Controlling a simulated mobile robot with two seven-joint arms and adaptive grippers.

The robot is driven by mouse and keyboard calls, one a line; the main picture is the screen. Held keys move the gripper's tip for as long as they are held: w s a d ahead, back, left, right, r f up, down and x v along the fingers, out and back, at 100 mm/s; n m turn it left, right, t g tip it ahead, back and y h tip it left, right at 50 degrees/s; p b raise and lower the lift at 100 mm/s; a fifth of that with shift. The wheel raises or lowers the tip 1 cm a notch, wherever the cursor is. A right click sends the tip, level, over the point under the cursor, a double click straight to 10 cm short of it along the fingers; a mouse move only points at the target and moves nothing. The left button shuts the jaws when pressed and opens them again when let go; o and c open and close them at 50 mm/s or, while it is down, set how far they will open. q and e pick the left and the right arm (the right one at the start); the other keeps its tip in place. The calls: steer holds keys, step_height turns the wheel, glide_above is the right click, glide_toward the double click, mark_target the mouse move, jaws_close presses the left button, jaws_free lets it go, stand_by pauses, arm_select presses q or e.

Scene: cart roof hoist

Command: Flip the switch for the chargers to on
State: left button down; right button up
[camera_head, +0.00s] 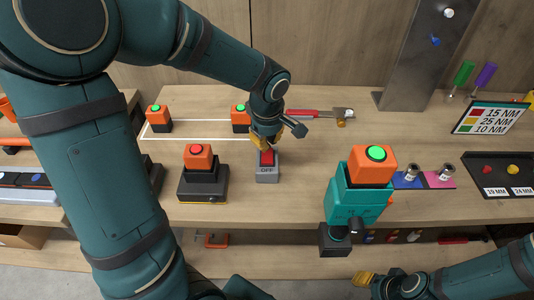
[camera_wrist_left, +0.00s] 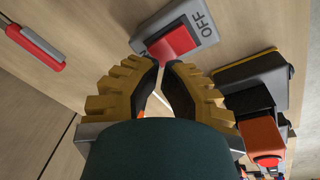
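The switch is a grey box (camera_head: 267,174) with a red rocker (camera_head: 267,158) and the word OFF on its near face. It also shows in the left wrist view (camera_wrist_left: 203,22), with its red rocker (camera_wrist_left: 172,44) just beyond my fingertips. My left gripper (camera_head: 265,147) is above the rocker, fingers pointing down. In the wrist view its fingertips (camera_wrist_left: 161,64) are close together with nothing between them; whether they touch the rocker I cannot tell. A black charger (camera_head: 204,190) left of the switch holds an orange battery (camera_head: 199,157) with a red top button. My right gripper (camera_head: 366,279) is low at front, fingers partly hidden.
Two orange batteries with green buttons (camera_head: 158,118) (camera_head: 240,118) stand behind. A red-handled hammer (camera_head: 318,114) lies at the back. A teal drill (camera_head: 349,198) with an orange battery stands right of the switch. Bench room between switch and drill is clear.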

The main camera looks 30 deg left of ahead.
mark_target(267, 151)
arm_select(q)
steer(key=shift+w+a+f+b, duration=0.1)
steer(key=shift+w+f+b, duration=0.1)
steer(key=shift+f+b, duration=1.2)
stand_by(1.2)
steer(key=shift+f, duration=0.4)
stand_by(0.3)
steer(key=shift+s+d+r+p, duration=0.15)
steer(key=shift+r+p, duration=0.55)
steer(key=shift+r, duration=0.45)
steer(key=shift+s+r+p, duration=0.15)
steer(key=shift+r+p, duration=0.6)
steer(key=shift+r, duration=0.45)
steer(key=shift+s+d+r+p, duration=0.15)
steer(key=shift+r+p, duration=0.55)
steer(key=shift+r, duration=0.45)
